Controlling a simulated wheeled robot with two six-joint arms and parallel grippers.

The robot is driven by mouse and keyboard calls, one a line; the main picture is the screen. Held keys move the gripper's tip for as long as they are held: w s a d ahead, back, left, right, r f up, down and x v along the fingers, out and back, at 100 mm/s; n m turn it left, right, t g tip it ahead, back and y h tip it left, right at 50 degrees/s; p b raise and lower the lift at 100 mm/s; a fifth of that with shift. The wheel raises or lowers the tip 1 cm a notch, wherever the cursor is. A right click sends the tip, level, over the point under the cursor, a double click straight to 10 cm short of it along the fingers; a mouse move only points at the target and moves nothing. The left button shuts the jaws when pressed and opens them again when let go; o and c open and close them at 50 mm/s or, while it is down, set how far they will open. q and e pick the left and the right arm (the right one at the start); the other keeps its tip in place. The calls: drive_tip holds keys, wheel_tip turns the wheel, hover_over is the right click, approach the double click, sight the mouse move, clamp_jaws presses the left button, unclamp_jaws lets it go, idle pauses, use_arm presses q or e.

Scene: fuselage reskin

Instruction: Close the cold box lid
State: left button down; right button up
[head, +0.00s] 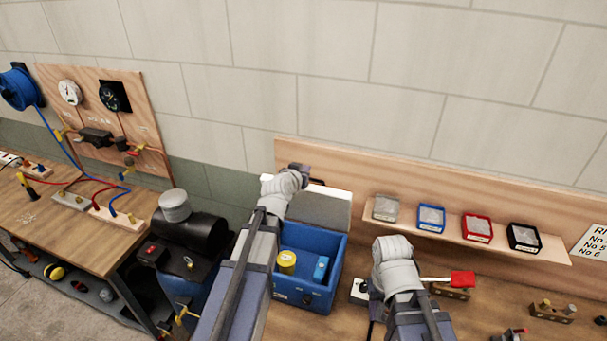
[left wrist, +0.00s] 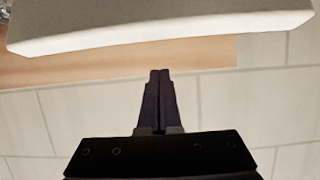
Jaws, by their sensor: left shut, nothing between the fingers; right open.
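The cold box (head: 308,295) is a blue open-topped box on the bench, with a yellow can and a small blue item inside. Its lid (head: 322,210) is open, tilted up at the back of the box, grey inside with a white edge. My left gripper (head: 298,168) is shut and empty at the lid's upper left edge. In the left wrist view, the shut fingers (left wrist: 159,76) point toward the lid's pale edge (left wrist: 160,32), with a visible gap in the picture. My right gripper (head: 375,298) is low over the bench right of the box, mostly hidden by its wrist; it is open.
A wooden shelf (head: 465,233) with several small coloured bins stands behind the bench on the right. A red-handled tool (head: 460,279) lies near my right wrist. A black tank (head: 188,234) stands left of the box. The wall is close behind the lid.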

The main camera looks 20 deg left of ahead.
sight(310, 200)
use_arm(q)
drive_tip(key=w+f+b, duration=0.3)
drive_tip(key=f+b, duration=0.1)
drive_tip(key=shift+w+d+f, duration=0.1)
drive_tip(key=shift+w+f, duration=0.3)
drive_tip(key=shift+s, duration=0.2)
